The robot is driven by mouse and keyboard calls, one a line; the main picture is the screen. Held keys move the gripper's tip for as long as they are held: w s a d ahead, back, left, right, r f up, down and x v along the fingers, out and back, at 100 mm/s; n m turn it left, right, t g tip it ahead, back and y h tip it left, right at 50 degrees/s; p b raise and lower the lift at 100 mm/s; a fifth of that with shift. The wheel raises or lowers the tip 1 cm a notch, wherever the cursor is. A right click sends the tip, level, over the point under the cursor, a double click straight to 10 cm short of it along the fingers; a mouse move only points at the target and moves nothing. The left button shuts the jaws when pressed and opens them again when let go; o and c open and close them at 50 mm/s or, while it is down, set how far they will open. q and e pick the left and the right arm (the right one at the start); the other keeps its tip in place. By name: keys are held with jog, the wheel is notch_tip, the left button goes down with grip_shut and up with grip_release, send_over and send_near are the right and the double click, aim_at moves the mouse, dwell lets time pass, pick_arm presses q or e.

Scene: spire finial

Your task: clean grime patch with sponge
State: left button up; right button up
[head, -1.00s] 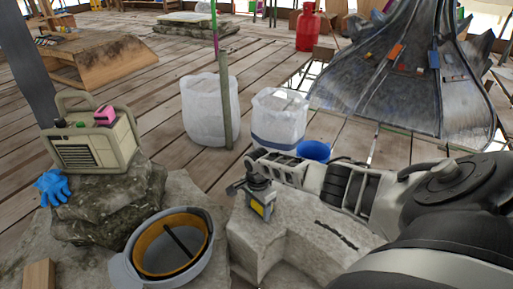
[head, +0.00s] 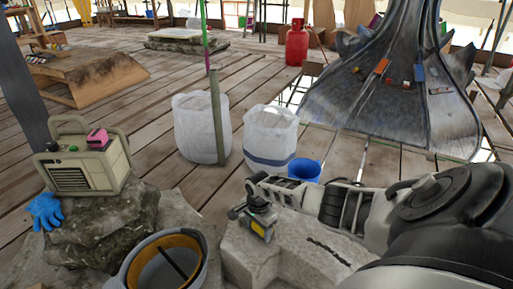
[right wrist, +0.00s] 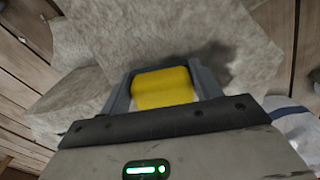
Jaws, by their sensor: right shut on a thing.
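My right gripper (head: 256,222) is shut on a yellow sponge (right wrist: 163,88), held between its two grey fingers. In the head view, a bit of the sponge (head: 258,228) shows below the gripper, low over the pale stone block (head: 250,259). I cannot tell whether the sponge touches the stone. A thin dark streak (head: 328,251) lies on the block's top, right of the gripper. In the right wrist view, a dark smudge (right wrist: 215,62) shows on the stone beside the sponge; I cannot tell whether it is grime or shadow. My left gripper is not in view.
A grey bucket (head: 203,275) with an orange inner rim stands left of the block. A beige machine (head: 88,165) and blue gloves (head: 45,211) rest on rocks at left. White bags (head: 270,140) and a blue bucket (head: 305,170) stand behind the gripper. Open plank floor lies beyond.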

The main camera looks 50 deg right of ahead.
aim_at(244, 216)
jog(key=shift+d+b, duration=0.35)
jog(key=shift+d, duration=0.75)
jog(key=shift+w+f, duration=0.1)
jog(key=shift+w+b, duration=0.6)
jog(key=shift+b, duration=0.2)
jog(key=shift+w+b, duration=0.65)
jog(key=shift+w, duration=0.15)
jog(key=shift+w+b, duration=1.5)
jog(key=shift+b, duration=0.45)
jog(key=shift+w+b, duration=0.25)
jog(key=shift+b, duration=0.15)
jog(key=shift+w+b, duration=1.2)
jog(key=shift+b, duration=0.65)
jog(key=shift+r, duration=0.2)
